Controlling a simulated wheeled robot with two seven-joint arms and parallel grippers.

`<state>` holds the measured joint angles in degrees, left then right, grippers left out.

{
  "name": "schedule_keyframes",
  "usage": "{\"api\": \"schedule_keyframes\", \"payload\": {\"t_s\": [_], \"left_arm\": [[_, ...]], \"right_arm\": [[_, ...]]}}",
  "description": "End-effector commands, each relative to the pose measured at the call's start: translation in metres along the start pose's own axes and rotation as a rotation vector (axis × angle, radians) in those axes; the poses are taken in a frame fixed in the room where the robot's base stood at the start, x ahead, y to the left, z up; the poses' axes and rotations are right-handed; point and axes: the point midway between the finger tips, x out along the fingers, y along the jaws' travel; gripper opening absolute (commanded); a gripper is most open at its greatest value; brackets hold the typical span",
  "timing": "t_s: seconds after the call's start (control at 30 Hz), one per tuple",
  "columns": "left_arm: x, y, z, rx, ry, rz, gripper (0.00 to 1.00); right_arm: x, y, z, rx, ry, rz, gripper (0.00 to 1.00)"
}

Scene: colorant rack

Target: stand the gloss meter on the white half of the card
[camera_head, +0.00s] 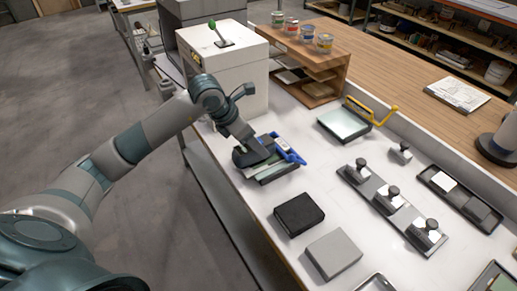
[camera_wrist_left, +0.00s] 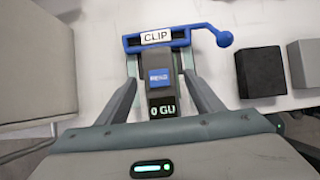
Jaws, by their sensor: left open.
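The gloss meter (camera_wrist_left: 160,75) is a dark grey block with a blue label and a display reading "0 GU", seen in the left wrist view. It stands between the fingers of my left gripper (camera_wrist_left: 160,82), which are open on either side of it. A blue clip (camera_wrist_left: 160,40) marked "CLIP" lies just beyond it. In the head view my left gripper (camera_head: 258,156) is low over a board with the blue clip (camera_head: 289,148). Only a pale green strip of the card (camera_head: 278,171) shows; its white half cannot be told. My right gripper is out of view.
A black block (camera_head: 299,214) and a grey block (camera_head: 333,253) lie nearer on the white bench. A yellow-handled board (camera_head: 343,124) and a tray of knobbed weights (camera_head: 392,203) lie to the right. A white box (camera_head: 232,75) stands behind my gripper.

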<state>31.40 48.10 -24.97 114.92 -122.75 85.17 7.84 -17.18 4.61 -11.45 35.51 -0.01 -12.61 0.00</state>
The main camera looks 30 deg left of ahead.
Motion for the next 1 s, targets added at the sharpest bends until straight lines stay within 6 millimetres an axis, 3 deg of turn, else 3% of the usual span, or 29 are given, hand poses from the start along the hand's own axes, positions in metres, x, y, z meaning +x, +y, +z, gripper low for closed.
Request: {"api": "schedule_keyframes", "payload": {"t_s": [0.2,0.43,1.0], "left_arm": [[-0.039,0.001,-0.001,0.003,-0.002,0.004,0.61],[-0.069,0.001,0.0,0.002,-0.001,0.002,0.61],[-0.078,0.0,0.0,0.001,0.001,0.0,0.61]], "right_arm": [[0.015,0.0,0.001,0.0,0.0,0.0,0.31],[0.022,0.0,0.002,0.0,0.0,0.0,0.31],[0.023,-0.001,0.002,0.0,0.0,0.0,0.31]]}}
